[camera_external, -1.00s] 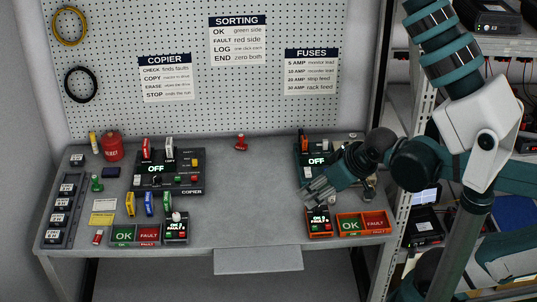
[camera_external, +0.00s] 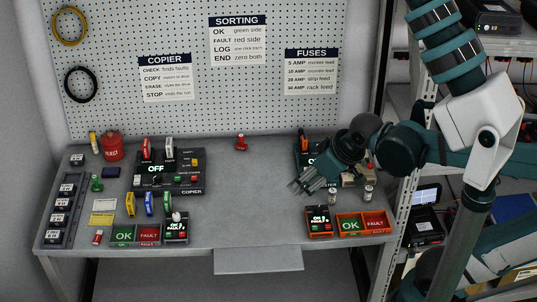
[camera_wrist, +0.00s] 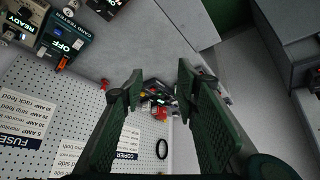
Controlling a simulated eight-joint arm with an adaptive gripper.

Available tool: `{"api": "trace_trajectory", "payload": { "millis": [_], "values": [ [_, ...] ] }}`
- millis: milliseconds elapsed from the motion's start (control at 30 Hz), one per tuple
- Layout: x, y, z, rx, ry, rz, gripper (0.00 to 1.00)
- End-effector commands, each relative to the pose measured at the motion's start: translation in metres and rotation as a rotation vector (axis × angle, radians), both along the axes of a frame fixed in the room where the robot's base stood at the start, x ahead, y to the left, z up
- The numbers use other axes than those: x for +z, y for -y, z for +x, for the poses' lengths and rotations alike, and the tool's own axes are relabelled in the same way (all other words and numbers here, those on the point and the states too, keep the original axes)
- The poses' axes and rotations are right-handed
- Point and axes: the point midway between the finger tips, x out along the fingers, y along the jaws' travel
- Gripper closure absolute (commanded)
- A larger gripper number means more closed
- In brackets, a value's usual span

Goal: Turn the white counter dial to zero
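A black counter box (camera_external: 177,233) with OK and FAULT lettering stands at the front left of the bench, and a white dial (camera_external: 176,216) shows on top of it. A second OK/FAULT counter (camera_external: 319,220) stands at the front right; I cannot make out a white dial on it. My gripper (camera_external: 303,185) hangs above the right part of the bench, behind the second counter and well right of the white dial. In the wrist view my gripper (camera_wrist: 160,84) is open and empty, its two fingers apart. The dial's reading is too small to tell.
The green and red tray (camera_external: 136,243) is left of the first counter; an orange tray (camera_external: 347,235) is right of the second. The copier unit (camera_external: 187,186) stands behind the left items. Small vials (camera_external: 332,197) stand near my gripper. The middle bench is clear.

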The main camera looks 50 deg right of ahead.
Motion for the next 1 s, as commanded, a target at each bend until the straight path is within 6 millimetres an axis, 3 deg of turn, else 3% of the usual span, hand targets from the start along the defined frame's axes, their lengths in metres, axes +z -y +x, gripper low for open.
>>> {"api": "trace_trajectory", "payload": {
  "millis": [500, 1000],
  "values": [
    [0.024, -0.018, 0.073, 0.17, -0.098, -0.082, 0.69],
    [0.025, -0.041, 0.147, 0.341, -0.19, -0.152, 0.69]
  ]
}}
